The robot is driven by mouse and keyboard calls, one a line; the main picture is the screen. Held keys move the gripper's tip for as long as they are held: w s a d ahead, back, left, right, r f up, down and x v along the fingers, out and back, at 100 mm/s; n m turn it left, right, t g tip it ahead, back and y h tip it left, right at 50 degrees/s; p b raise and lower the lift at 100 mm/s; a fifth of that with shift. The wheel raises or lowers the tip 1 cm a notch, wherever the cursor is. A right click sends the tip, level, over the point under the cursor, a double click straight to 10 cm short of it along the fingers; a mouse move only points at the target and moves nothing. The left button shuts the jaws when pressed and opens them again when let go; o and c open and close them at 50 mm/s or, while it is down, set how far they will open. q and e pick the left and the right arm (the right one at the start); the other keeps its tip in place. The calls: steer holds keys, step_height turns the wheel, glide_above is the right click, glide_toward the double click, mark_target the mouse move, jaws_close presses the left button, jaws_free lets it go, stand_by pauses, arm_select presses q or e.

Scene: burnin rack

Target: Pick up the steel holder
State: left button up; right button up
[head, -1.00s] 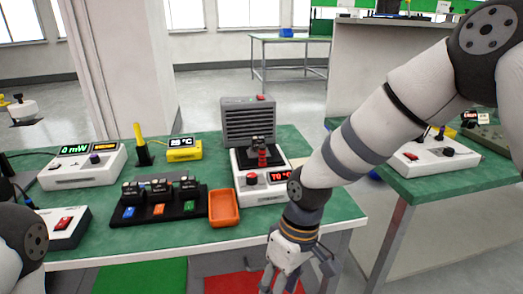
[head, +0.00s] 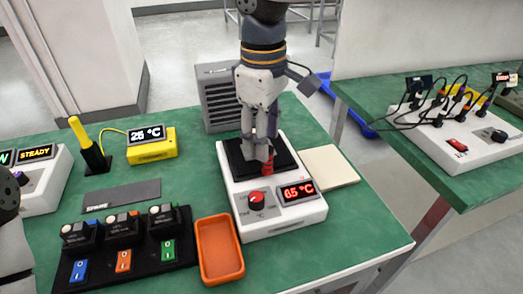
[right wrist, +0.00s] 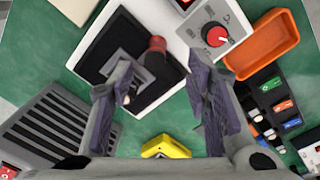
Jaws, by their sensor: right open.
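A hot plate unit (head: 285,222) with a red knob and a red display reading about 65 °C stands on the green bench. On its black top is a small grey metal piece (right wrist: 133,72) with a red cylinder (right wrist: 155,52), which looks like the steel holder. In the head view my gripper hides most of it; only the red part (head: 267,167) shows. My right gripper (head: 257,150) points down over the black top. In the right wrist view its fingers are apart, the holder lying around the left fingertip; contact cannot be told. My left gripper is out of view.
An orange tray (head: 219,250) and a black rack (head: 185,250) with several modules stand left of the hot plate. A grey heatsink-like box (head: 216,100) stands behind it. A beige pad (head: 328,167) lies to its right. A yellow thermometer (head: 150,148) sits further back.

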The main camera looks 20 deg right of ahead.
steer(key=f, duration=0.6)
steer(key=shift+d, duration=0.3)
steer(key=shift+w, duration=0.1)
jaws_close()
steer(key=shift+r, duration=0.1)
steer(key=shift+r, duration=0.1)
